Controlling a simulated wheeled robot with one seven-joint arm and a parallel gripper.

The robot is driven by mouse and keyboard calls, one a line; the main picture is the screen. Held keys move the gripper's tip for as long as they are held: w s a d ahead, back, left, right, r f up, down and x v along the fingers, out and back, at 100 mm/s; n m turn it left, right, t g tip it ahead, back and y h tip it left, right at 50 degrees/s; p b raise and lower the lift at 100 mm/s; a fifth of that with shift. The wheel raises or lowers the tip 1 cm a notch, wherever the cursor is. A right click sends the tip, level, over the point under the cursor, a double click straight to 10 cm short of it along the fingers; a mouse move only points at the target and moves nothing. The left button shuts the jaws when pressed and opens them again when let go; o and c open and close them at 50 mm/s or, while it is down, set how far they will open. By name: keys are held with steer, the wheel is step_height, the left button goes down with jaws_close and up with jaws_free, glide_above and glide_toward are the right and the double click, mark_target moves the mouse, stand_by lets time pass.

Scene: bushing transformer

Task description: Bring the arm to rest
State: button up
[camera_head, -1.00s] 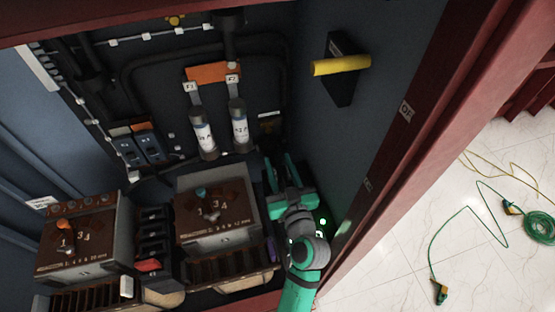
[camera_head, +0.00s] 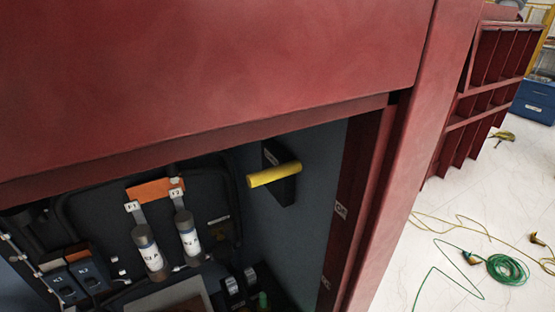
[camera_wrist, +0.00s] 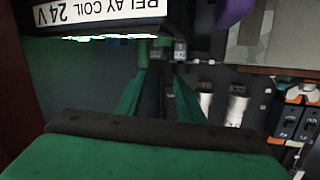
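In the wrist view my green gripper (camera_wrist: 162,62) points into the cabinet. Its two fingers stand apart with a dark gap between them, and nothing shows held. A black block with a white upside-down label "RELAY COIL 24V" (camera_wrist: 100,12) is close in front, at the top left. I cannot tell whether the gripper touches it. In the head view only a small green piece, likely of my arm or gripper, (camera_head: 263,300) shows at the bottom edge. The rest of the arm is out of view.
The cabinet's red front frame (camera_head: 200,90) fills the upper head view. A yellow handle (camera_head: 273,175) juts from the inner right wall. Two fuses (camera_head: 148,248) hang under an orange bar (camera_head: 154,190). A green cable coil (camera_head: 507,269) lies on the pale floor (camera_head: 420,285) outside.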

steer(key=s+d+h, duration=0.1)
steer(key=s+d, duration=0.2)
steer(key=s, duration=0.9)
steer(key=s+d+m+h, duration=0.1)
steer(key=s+d+h, duration=0.1)
steer(key=s, duration=1.1)
steer(key=shift+d+r, duration=0.15)
steer(key=shift+d, duration=0.25)
stand_by(1.8)
